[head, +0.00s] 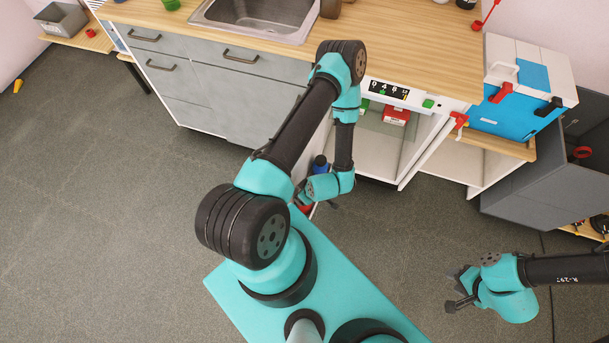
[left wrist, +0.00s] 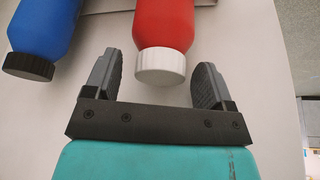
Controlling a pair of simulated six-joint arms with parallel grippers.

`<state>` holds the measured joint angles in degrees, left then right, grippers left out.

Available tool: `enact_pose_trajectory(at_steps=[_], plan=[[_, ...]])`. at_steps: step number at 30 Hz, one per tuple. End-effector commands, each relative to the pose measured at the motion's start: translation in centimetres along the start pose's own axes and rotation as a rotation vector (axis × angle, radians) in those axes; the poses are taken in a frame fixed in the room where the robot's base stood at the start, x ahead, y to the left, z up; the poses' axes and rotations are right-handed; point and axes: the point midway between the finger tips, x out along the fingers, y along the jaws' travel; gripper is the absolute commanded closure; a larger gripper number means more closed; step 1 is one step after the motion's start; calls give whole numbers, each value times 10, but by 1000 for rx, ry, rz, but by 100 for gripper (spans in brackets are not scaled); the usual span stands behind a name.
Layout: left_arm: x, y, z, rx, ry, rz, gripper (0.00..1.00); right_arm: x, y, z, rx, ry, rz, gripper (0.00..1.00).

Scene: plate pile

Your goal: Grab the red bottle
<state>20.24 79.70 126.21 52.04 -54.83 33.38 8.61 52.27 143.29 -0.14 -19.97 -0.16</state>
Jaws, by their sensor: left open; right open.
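The red bottle (left wrist: 165,25) with a white cap shows in the left wrist view, its cap end toward my left gripper (left wrist: 155,78). That gripper is open, with one finger on each side of the cap and visible gaps on both sides. In the head view, a small patch of red (head: 305,208) shows by the left gripper; the arm hides most of that spot. My right gripper (head: 458,290) is open and empty over the floor at the lower right.
A blue bottle (left wrist: 45,30) with a black cap is left of the red one; it also shows in the head view (head: 319,165), close to my left wrist. An open white cabinet (head: 385,155) holds a red box (head: 396,116). A wooden counter (head: 420,45) is above.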

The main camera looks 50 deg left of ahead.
Motion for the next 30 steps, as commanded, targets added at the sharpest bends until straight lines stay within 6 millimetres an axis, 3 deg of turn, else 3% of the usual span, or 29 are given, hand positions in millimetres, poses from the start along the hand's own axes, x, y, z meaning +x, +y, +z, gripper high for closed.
enact_pose_trajectory(at_steps=[16, 30], plan=[[4, 0, 0, 0, 0, 0, 23, 0, 0, 0, 0, 0, 0, 57], [4, 0, 0, 0, 0, 0, 68, 0, 0, 0, 0, 0, 0, 57]])
